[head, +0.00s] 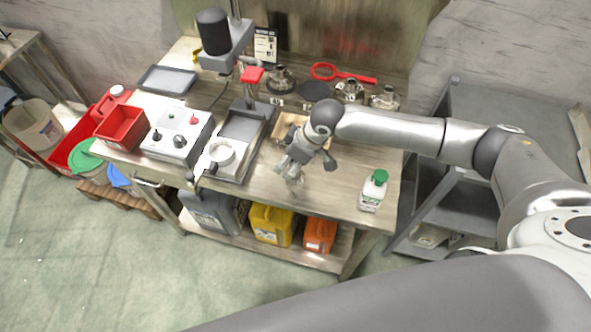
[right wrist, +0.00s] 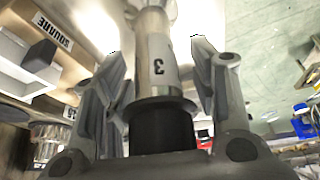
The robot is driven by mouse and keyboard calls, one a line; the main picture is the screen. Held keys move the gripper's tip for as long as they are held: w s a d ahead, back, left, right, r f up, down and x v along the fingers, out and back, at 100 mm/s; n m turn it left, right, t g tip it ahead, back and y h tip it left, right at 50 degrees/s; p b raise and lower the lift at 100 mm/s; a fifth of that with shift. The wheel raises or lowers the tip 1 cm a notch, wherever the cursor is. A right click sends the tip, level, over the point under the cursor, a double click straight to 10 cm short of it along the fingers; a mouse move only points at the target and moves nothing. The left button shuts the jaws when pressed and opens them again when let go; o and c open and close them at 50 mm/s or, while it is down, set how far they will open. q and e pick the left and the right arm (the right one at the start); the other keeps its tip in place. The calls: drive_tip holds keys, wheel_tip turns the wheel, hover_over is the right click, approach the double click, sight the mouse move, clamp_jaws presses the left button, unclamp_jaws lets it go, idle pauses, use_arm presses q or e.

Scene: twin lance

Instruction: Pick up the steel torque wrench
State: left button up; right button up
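My right gripper (head: 296,172) hangs over the middle of the workbench (head: 330,192), pointing down. In the right wrist view, a steel cylindrical tool (right wrist: 157,65) marked "3", with a black lower part, stands between the two fingers. A gap shows between the fingertips and the steel part, so the right gripper (right wrist: 156,50) looks open around it. The tool is mostly hidden by the gripper in the head view. I cannot tell for certain that it is the torque wrench. My left gripper is not in view.
Steel fittings (head: 384,98) and a red ring-ended tool (head: 342,73) lie at the bench's back. A green-capped white bottle (head: 373,191) stands at right. A control box (head: 177,137), a red bin (head: 121,126) and a press (head: 227,60) are left. The front right bench is fairly clear.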

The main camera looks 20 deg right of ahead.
clamp_jaws()
drive_tip(key=shift+r, duration=0.1)
drive_tip(key=shift+r, duration=0.1)
